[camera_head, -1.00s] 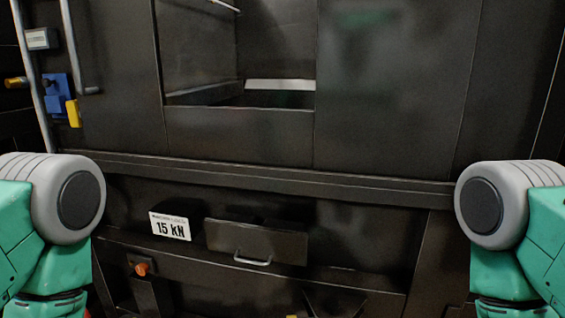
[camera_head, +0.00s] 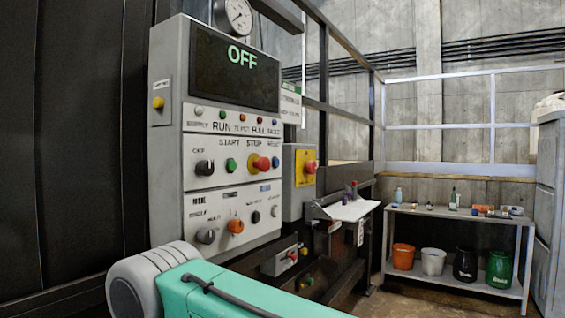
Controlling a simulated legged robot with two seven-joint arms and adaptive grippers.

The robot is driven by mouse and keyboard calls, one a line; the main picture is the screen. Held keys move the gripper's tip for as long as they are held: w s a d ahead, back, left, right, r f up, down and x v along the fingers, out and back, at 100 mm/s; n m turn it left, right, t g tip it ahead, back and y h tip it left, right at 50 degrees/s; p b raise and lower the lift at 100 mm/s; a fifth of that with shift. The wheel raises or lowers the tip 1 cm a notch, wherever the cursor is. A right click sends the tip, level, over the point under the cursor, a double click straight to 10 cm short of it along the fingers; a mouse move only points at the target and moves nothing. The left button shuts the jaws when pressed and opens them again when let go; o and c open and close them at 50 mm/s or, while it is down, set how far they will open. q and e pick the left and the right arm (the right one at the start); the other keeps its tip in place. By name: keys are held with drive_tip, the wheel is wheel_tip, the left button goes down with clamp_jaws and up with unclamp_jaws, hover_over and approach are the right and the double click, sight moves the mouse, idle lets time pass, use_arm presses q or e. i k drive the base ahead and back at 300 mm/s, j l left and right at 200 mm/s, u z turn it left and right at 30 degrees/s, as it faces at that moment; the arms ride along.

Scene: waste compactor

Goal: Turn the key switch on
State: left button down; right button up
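A grey control panel (camera_head: 180,145) stands left of centre, with a dark display (camera_head: 235,75) reading OFF in green. A black rotary switch (camera_head: 204,168) sits at the left of its START/STOP row; it may be the key switch, but no key can be made out. Beside it are a green button (camera_head: 231,165) and a red mushroom button (camera_head: 261,163) on yellow. The lower row holds a dark selector (camera_head: 205,236), an orange knob (camera_head: 235,226) and a black knob (camera_head: 256,217). Neither gripper shows; only a teal and grey part of my arm crosses below the panel.
A side box (camera_head: 299,180) with a red emergency button (camera_head: 310,167) is right of the panel. A gauge (camera_head: 235,18) is on top. A shelf table (camera_head: 460,214) with bottles and several buckets stands at the back right. Dark metal wall (camera_head: 65,140) fills the left.

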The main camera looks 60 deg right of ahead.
sight(204, 167)
drive_tip(key=z, duration=1.55)
drive_tip(key=l, duration=0.1)
